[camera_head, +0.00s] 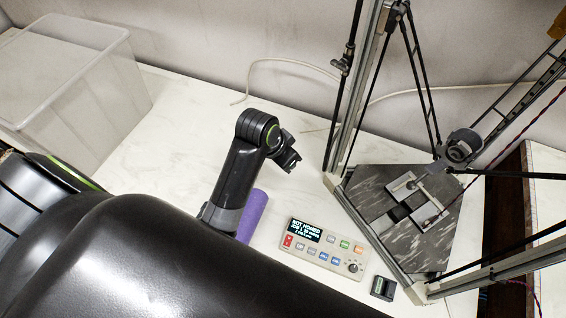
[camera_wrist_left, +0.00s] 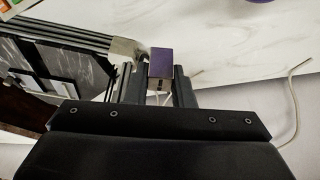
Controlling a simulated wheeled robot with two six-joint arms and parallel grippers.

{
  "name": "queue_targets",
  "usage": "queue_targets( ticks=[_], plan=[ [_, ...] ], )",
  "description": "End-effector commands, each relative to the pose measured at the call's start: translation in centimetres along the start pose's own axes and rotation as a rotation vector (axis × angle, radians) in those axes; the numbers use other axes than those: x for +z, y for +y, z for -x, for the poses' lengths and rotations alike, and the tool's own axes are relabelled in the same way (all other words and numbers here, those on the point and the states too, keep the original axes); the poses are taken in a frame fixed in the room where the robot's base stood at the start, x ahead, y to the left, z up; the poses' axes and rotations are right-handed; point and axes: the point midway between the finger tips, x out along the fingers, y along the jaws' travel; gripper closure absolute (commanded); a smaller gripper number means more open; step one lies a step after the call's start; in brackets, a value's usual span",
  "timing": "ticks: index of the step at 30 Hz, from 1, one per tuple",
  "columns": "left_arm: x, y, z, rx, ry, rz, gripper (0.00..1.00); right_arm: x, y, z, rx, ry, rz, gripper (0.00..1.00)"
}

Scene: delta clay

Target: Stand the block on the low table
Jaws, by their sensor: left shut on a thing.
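My left gripper (camera_head: 291,160) is raised above the white tabletop, left of the delta machine. In the left wrist view the left gripper (camera_wrist_left: 155,82) is shut on a small block (camera_wrist_left: 161,62). The block has a purple top face and a paler side with dark slots, and it sits between the two dark fingers. In the head view I cannot make out the block at the gripper. I cannot tell which surface is the low table; a pale lower surface (camera_head: 548,185) shows at the right edge. My right gripper is not in view.
The delta machine's grey marbled plate (camera_head: 432,240) carries metal brackets, with struts around it. A button panel (camera_head: 322,250), a small black device (camera_head: 383,288) and a purple roll (camera_head: 252,214) lie on the white tabletop (camera_head: 185,125). A clear bin (camera_head: 75,85) stands at left.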

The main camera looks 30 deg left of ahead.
Motion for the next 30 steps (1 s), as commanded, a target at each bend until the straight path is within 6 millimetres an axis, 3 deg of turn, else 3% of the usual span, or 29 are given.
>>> queue_targets(
  ticks=[6, 15, 21, 30],
  plan=[
    [-1.2, -2.6, -4.0, 0.126, -0.004, -0.321, 1.0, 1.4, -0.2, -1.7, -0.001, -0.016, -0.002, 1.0],
    [-2.5, -6.9, -6.3, 0.263, -0.001, -0.643, 1.0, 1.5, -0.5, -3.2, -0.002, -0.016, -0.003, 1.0],
    [-2.7, -8.0, -6.9, 0.295, 0.001, -0.708, 1.0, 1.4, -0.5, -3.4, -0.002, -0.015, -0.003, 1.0],
    [-0.8, -8.0, -11.5, 0.297, 0.001, -0.712, 1.0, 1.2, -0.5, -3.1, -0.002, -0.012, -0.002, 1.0]
  ],
)
